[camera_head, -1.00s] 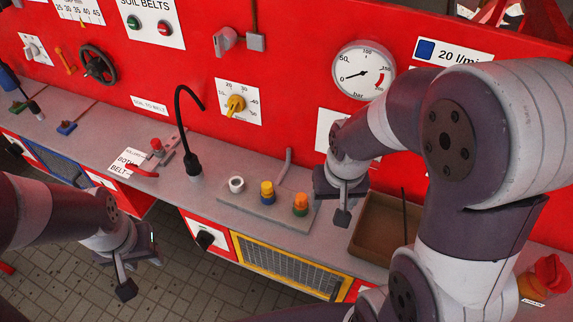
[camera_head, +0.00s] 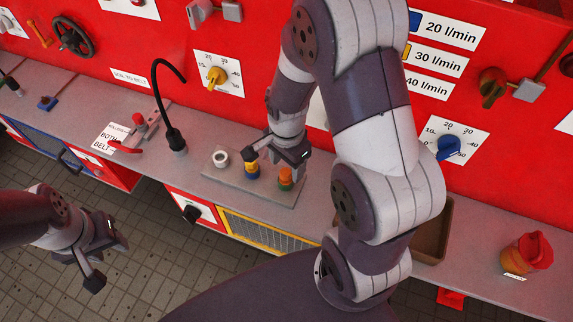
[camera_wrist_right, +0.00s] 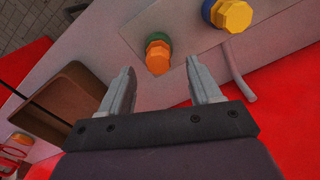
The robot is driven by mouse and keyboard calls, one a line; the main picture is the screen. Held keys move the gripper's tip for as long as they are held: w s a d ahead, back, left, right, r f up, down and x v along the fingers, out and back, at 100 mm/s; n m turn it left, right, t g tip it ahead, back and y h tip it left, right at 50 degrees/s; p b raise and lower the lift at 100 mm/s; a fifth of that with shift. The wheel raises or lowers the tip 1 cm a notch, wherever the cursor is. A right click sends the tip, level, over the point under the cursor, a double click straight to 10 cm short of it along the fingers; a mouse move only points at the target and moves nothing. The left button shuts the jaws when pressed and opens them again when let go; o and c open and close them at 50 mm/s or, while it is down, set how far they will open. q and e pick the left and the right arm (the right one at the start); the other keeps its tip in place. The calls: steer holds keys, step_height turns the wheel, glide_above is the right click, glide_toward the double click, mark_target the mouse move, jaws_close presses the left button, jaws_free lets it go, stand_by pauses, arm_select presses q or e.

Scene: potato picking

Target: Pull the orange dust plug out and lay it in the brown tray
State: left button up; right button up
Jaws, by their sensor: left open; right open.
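The orange dust plug (camera_head: 285,175) sits on a green fitting on the grey plate (camera_head: 222,187), at its right end. In the right wrist view the orange plug (camera_wrist_right: 158,60) lies just beyond and between the fingertips. My right gripper (camera_head: 278,156) is open and empty, close above the plug; its fingers also show in the right wrist view (camera_wrist_right: 163,80). The brown tray (camera_head: 432,240) is partly hidden behind my right arm; it also shows in the right wrist view (camera_wrist_right: 52,117). My left gripper (camera_head: 108,262) is open and empty, low at the left over the floor.
A yellow plug (camera_head: 252,168) on a blue fitting stands just left of the orange one, with a white ring (camera_head: 220,158) further left. A black bent hose (camera_head: 173,110) rises from the bench. A red object (camera_head: 533,251) stands at the right.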

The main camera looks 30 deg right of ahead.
mark_target(287, 170)
steer(key=shift+f, duration=1.55)
steer(key=c, duration=1.1)
steer(key=shift+s+r+p, duration=0.1)
steer(key=shift+r+p, duration=1.65)
steer(key=shift+p, duration=0.05)
step_height(287, 170, up, 3)
steer(key=p, duration=0.3)
step_height(287, 170, up, 3)
steer(key=p, duration=0.3)
